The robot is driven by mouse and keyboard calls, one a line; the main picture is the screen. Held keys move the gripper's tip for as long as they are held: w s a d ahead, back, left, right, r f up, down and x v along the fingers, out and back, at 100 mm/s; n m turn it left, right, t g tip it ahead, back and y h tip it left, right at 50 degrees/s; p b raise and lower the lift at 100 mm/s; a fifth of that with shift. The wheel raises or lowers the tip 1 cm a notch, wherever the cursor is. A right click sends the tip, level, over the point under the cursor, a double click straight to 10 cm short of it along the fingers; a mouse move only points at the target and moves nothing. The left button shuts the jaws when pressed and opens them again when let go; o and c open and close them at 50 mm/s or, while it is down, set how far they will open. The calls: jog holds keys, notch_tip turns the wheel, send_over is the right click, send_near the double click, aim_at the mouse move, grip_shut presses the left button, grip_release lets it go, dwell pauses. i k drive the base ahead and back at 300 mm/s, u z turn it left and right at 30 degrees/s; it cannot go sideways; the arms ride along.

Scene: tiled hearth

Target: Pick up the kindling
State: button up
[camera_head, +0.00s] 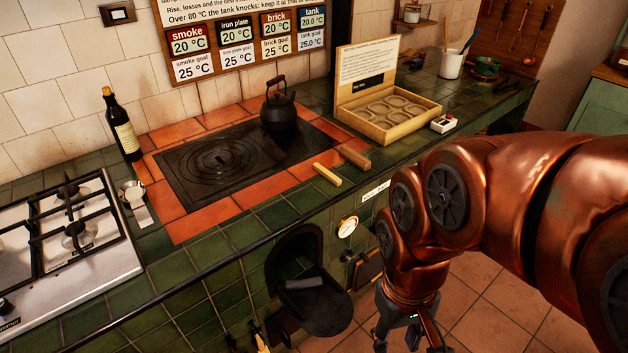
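Two short wooden pieces lie on the green tiled front edge of the hearth. One is a pale, thin stick (327,174), which looks like the kindling. The other is a thicker brown piece (355,158) just right of it, and the two are apart. My gripper (408,342) hangs low at the bottom of the view, below and right of both pieces, in front of the hearth. Its fingers look spread apart with nothing seen between them, though the tips are partly cut off by the frame edge.
A black kettle (278,108) stands on the iron hotplate (215,165). The firebox door (322,308) hangs open below the counter. A wooden tray box (385,118) and a small white switch box (443,123) sit to the right. A bottle (122,130) and gas hob (70,240) are left.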

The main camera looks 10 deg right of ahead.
aim_at(331, 177)
jog(key=u, duration=0.5)
jog(key=k, duration=1.2)
jog(key=u, duration=1.05)
jog(key=i, duration=1.7)
jog(key=z, duration=1.1)
jog(key=i, duration=0.55)
jog(key=z, duration=0.6)
